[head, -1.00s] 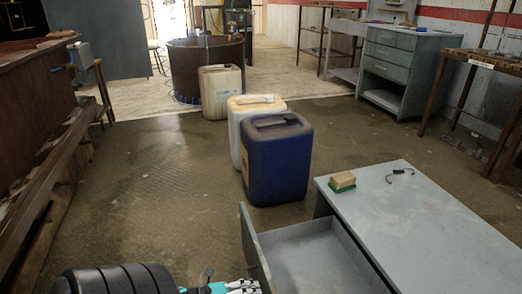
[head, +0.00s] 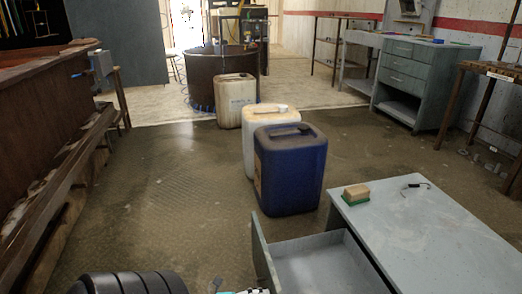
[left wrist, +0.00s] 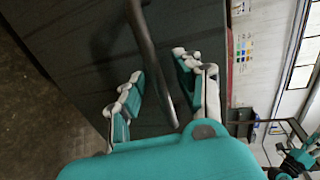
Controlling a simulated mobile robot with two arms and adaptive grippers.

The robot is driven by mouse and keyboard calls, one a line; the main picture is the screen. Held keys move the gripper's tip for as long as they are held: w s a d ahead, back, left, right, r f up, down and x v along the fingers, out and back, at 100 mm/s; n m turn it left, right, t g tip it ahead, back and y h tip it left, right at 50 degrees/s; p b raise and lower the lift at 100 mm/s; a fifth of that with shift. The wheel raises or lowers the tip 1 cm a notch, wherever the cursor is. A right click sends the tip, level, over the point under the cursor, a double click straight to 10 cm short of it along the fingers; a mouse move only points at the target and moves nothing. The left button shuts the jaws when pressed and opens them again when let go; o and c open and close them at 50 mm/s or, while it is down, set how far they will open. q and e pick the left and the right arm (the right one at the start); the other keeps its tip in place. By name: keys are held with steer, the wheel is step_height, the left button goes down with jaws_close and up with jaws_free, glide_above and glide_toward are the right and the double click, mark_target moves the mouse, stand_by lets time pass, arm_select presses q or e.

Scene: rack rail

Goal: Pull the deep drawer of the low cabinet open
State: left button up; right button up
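The low grey cabinet (head: 425,235) stands at the lower right of the head view. Its deep drawer (head: 262,253) is pulled out to the left, and part of its empty-looking inside shows. In the left wrist view the dark drawer front (left wrist: 75,45) carries a bar handle (left wrist: 150,55). My left gripper (left wrist: 158,80) has its teal fingers apart, with the bar running between them; no firm grip on it shows. In the head view only a sliver of this gripper shows at the bottom edge. A teal and black part, apparently my right gripper (left wrist: 300,158), shows small in the left wrist view.
A blue canister (head: 290,170) stands just beyond the drawer, with two pale canisters (head: 262,118) (head: 235,98) behind it. A brush (head: 356,194) and a small dark hook (head: 415,186) lie on the cabinet top.

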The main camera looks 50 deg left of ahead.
arm_select(q)
steer(key=v, duration=1.1)
steer(key=shift+s+a, duration=0.2)
steer(key=shift+s, duration=0.15)
